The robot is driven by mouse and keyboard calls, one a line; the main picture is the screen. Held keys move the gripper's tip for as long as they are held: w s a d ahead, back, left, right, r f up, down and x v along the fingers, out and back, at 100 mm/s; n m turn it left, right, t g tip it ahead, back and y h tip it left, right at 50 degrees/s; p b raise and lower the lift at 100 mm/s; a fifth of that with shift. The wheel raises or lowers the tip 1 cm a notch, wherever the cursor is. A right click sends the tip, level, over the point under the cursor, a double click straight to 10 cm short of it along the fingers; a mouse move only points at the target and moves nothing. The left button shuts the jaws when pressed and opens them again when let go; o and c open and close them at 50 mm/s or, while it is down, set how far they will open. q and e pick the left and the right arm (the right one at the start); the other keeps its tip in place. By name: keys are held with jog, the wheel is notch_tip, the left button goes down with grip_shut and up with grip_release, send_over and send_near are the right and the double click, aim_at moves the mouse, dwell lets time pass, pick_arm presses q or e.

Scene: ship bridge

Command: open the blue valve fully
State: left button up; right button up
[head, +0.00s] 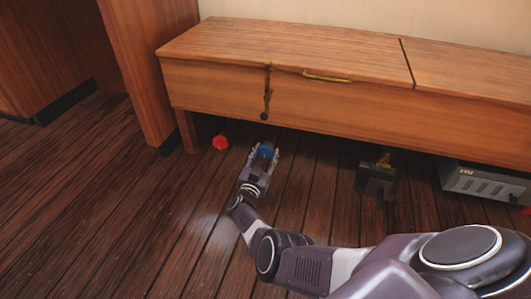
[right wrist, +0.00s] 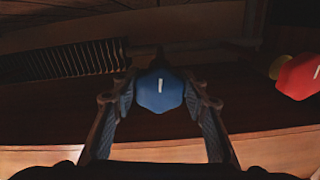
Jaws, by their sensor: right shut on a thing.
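My right gripper (head: 264,154) is shut on the blue valve, with one finger on each side of the knob in the right wrist view (right wrist: 160,100). The valve's stem and pipe are mostly hidden. My left gripper is in neither view.
A red valve knob (head: 220,142) is close beside the blue one; it also shows in the right wrist view (right wrist: 300,76). The wooden bench (head: 290,85) overhangs the valves. A dark device (head: 377,178) and a grey box (head: 484,182) stand to the right. The floor at left is clear.

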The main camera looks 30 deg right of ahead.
jog(key=shift+n, duration=0.8)
jog(key=o, duration=1.2)
jog(key=shift+f, duration=0.1)
jog(key=shift+c, duration=0.2)
